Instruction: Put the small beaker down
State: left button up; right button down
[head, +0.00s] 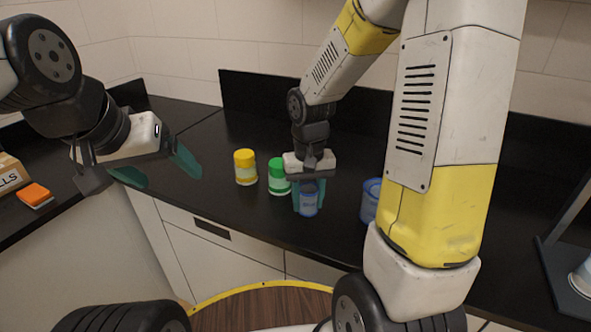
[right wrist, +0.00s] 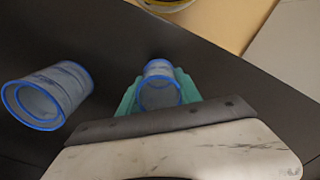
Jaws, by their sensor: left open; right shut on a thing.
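The small beaker (head: 308,203) is clear with blue edges. My right gripper (head: 309,198) is shut on it near the front edge of the black counter. In the right wrist view the small beaker (right wrist: 159,88) sits between the green fingers of the right gripper (right wrist: 158,94). I cannot tell whether its base touches the counter. A larger blue-rimmed beaker (head: 370,200) stands to the right, partly hidden by my right arm; it also shows in the right wrist view (right wrist: 47,96). My left gripper (head: 158,170) is open and empty at the left, in front of the counter.
A green-lidded jar (head: 279,177) stands just left of the small beaker, with a yellow-lidded jar (head: 245,167) further left. The black counter (head: 215,190) is clear left of the jars. An orange block (head: 35,195) lies at the far left. A dark stand (head: 565,270) is at the right.

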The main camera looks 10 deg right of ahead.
jog(key=w+d, duration=0.1)
jog(key=w, duration=0.3)
jog(key=w+d+f, duration=0.1)
jog(key=w, duration=0.3)
jog(key=w+d, duration=0.1)
jog(key=w, duration=0.3)
jog(key=shift+w+d+f, duration=0.15)
jog(key=shift+w+d, duration=0.25)
jog(key=shift+w+f, duration=0.15)
jog(key=shift+f, duration=0.75)
jog(key=shift+w+f, duration=0.15)
jog(key=shift+f, duration=0.75)
jog(key=shift+f, duration=0.15)
jog(key=c, duration=0.8)
grip_release()
